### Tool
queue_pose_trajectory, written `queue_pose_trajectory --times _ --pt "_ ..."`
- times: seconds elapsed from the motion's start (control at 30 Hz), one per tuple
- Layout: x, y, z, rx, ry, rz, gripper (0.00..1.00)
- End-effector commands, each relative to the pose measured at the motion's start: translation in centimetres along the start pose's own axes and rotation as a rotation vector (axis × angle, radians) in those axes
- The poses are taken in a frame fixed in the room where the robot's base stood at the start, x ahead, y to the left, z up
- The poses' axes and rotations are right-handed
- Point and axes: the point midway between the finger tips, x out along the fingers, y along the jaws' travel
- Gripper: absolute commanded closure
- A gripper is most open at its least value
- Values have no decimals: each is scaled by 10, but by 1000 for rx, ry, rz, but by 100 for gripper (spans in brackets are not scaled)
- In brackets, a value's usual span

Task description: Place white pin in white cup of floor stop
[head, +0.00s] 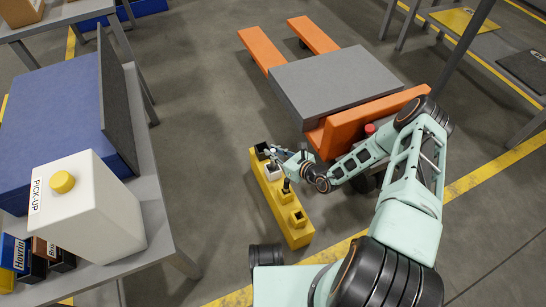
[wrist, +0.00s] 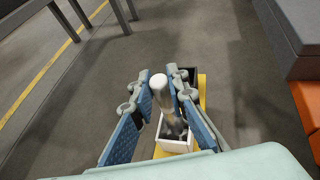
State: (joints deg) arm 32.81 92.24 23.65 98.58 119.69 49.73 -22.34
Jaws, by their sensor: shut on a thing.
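The yellow floor stop (head: 274,202) lies on the floor with a row of small cups on top. Its white cup (head: 272,173) is second from the far end; it also shows in the wrist view (wrist: 175,147). My gripper (head: 272,153) is at that end, above the white cup. In the wrist view my gripper (wrist: 166,100) is shut on the white pin (wrist: 159,84), between its blue finger pads. The pin's lower, greyish end overlaps the white cup's dark opening. I cannot tell how deep it reaches.
A black cup (head: 262,150) stands beyond the white one. Nearer are a dark cup (head: 284,194) holding a dark pin and a yellow cup (head: 297,218). An orange pallet truck (head: 318,140) carrying a grey slab (head: 335,82) stands close right. A table (head: 150,205) is left.

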Motion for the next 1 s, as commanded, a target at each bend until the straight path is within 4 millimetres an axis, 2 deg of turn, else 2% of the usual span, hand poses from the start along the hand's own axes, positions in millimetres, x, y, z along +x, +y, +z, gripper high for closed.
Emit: queue_pose_trajectory --times 0.03,0.1,0.5,0.53,0.67,1.0 --pt "5 2 -12 2 0 2 100" --pt "8 2 -18 1 -1 2 100" --pt "9 2 -21 0 -1 2 100" --pt "9 2 -22 1 1 3 85" --pt "8 2 -22 1 1 2 70" --pt "7 2 -19 1 1 2 68"
